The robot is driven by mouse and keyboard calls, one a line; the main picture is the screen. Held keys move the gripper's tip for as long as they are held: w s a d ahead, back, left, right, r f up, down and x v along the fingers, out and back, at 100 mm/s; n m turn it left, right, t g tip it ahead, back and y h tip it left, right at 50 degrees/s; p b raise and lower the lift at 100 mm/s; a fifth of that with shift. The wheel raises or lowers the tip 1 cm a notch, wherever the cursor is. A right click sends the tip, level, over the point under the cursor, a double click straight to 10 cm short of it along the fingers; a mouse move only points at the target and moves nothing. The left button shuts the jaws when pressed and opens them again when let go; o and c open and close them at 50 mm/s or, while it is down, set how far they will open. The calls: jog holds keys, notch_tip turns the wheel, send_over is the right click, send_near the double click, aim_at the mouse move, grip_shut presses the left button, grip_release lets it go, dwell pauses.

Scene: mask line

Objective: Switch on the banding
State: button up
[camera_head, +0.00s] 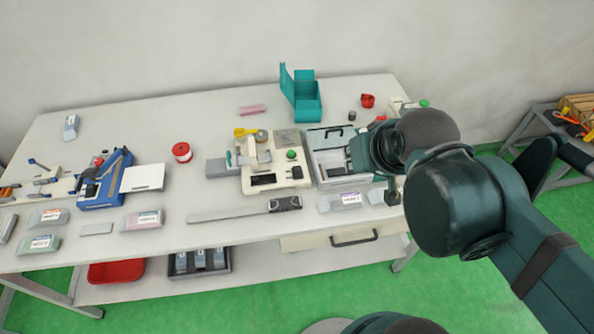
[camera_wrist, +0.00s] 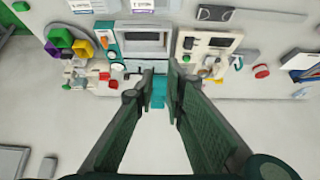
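No label that I can read names the banding unit. A grey machine (camera_wrist: 145,40) with a dark window shows in the wrist view; its casing also shows in the head view (camera_head: 328,142). A teal-and-white unit with a dial (camera_wrist: 107,42) is beside it, mostly hidden by my arm in the head view. A beige machine (camera_head: 262,180) with a green button (camera_head: 291,155) stands left of the grey one; its button also shows in the wrist view (camera_wrist: 188,43). My gripper (camera_wrist: 165,72) is above the table, fingers apart with a gap, apparently empty.
A teal box (camera_head: 305,105) stands at the table's back and shows between my fingers. A red spool (camera_head: 182,152), blue device (camera_head: 105,185) and long grey bar (camera_head: 230,214) lie left. A red round object (camera_head: 367,100) is at back right. The back left tabletop is mostly clear.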

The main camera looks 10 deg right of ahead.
grip_shut()
jog(key=m+g+p, duration=0.5)
jog(key=m, duration=1.3)
send_over(296, 167)
jog(key=s, duration=0.4)
notch_tip(296, 167, down, 10)
jog(key=shift+w+f, duration=0.15)
jog(key=shift+f, duration=0.05)
jog(key=shift+d+f, duration=0.1)
jog(key=shift+f, duration=0.05)
jog(key=shift+w+f+b, duration=0.25)
jog(key=shift+w+f, duration=0.25)
jog(key=shift+f, duration=1.7)
jog(key=shift+w+f+b, duration=0.2)
jog(key=shift+w+f, duration=0.25)
jog(key=shift+f, duration=1.8)
jog(key=shift+w+f+b, duration=0.25)
jog(key=shift+w+f, duration=0.25)
jog(key=shift+f, duration=1.7)
jog(key=shift+f, duration=0.1)
